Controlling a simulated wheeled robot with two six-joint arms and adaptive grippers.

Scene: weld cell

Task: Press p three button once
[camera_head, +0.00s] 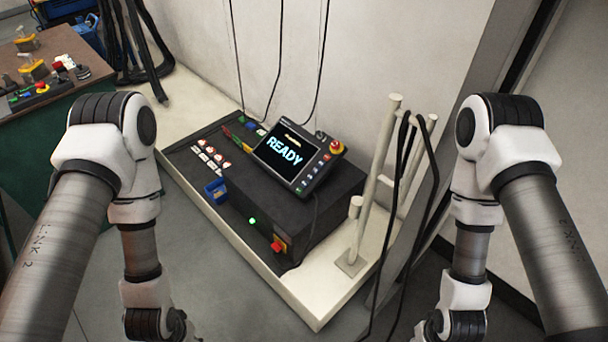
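A teach pendant (283,153) with a screen reading "READY" lies tilted on a black control box (290,208). Small coloured buttons (308,179) run along its right side, with a red knob on a yellow base (336,147) at its upper right corner. Rows of small white and red buttons (208,155) sit on the dark panel left of the pendant. Labels are too small to read, so I cannot tell which button is p three. Both my arms reach down at the left and right picture sides; their grippers lie outside the view.
The control box stands on a pale platform (318,308). Pale posts (372,180) with black cables rise at its right. A blue part (215,190), a green lamp (252,221) and a red switch (278,246) are on the near side. A cluttered bench (75,92) stands far left.

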